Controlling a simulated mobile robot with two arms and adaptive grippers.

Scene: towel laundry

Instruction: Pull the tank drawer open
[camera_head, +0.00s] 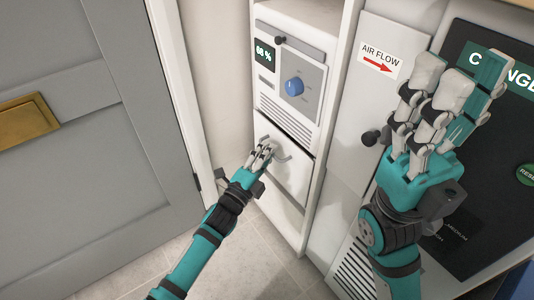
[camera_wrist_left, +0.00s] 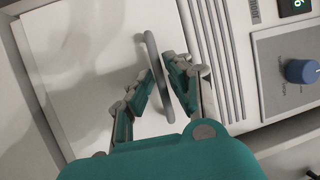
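The tank drawer (camera_head: 290,180) is the plain white front low in the white unit, below the slatted panel; it looks shut. Its grey curved bar handle (camera_wrist_left: 151,48) runs between the fingers of my left gripper (camera_wrist_left: 160,72) in the left wrist view. The fingers bend in on both sides of the bar, with a small gap visible on the right side. In the head view my left gripper (camera_head: 262,154) is at the handle and hides part of it. My right gripper (camera_head: 455,75) is raised at the right, fingers spread and empty.
Above the drawer is a control panel with a blue knob (camera_head: 294,87) and a percent display (camera_head: 265,52). A panel marked AIR FLOW (camera_head: 380,59) with a dark knob stands to the right. A grey door (camera_head: 100,190) is at the left. Tiled floor (camera_head: 265,265) lies below.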

